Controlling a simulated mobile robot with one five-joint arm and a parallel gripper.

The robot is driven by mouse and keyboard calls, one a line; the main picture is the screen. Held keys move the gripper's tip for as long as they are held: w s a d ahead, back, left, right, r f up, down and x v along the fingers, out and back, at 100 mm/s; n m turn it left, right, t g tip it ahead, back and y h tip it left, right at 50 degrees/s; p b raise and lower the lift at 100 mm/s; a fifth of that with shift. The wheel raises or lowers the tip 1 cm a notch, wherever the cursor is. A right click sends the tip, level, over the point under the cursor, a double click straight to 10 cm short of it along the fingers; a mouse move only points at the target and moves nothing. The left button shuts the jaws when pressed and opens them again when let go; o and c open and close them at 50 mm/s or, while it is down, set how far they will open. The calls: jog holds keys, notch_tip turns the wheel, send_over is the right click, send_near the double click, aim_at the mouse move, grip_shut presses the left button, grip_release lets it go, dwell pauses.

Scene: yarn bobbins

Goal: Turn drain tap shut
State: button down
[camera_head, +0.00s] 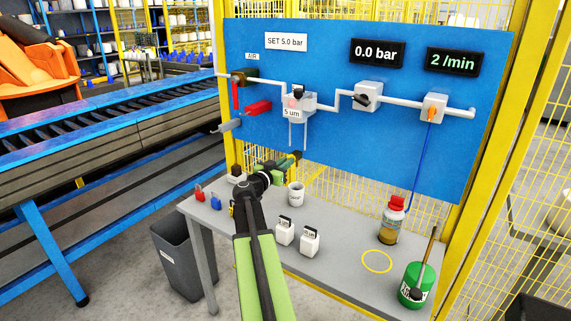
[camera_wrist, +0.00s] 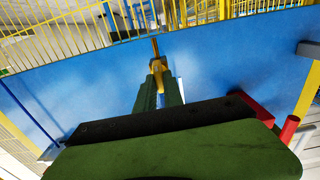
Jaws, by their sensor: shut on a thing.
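The drain tap is a small yellow-brass piece with a thin stem; in the wrist view the tap (camera_wrist: 158,67) sits between the tips of my green fingers. My gripper (camera_head: 291,162) is just below the filter (camera_head: 299,104) on the blue panel, and it also shows in the wrist view (camera_wrist: 160,84). It is shut on the tap. In the head view my fingers mostly hide the tap, and I cannot tell how far it is turned.
The blue panel (camera_head: 330,60) carries a red-handled valve (camera_head: 236,95), a regulator (camera_head: 368,96) and a display reading 0.0 bar (camera_head: 377,53).

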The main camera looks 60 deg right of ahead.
jog(key=shift+d+r, duration=0.1)
jog(key=shift+d, duration=0.05)
jog(key=shift+w+f+n, duration=0.1)
jog(key=shift+f+n, duration=0.05)
jog(key=shift+n, duration=4.3)
jog(key=shift+w+f+n, duration=0.1)
jog(key=shift+n, duration=4.35)
jog(key=shift+d, duration=0.1)
jog(key=c, duration=1.5)
grip_release()
jog(key=shift+s, duration=0.1)
jog(key=shift+o, duration=0.2)
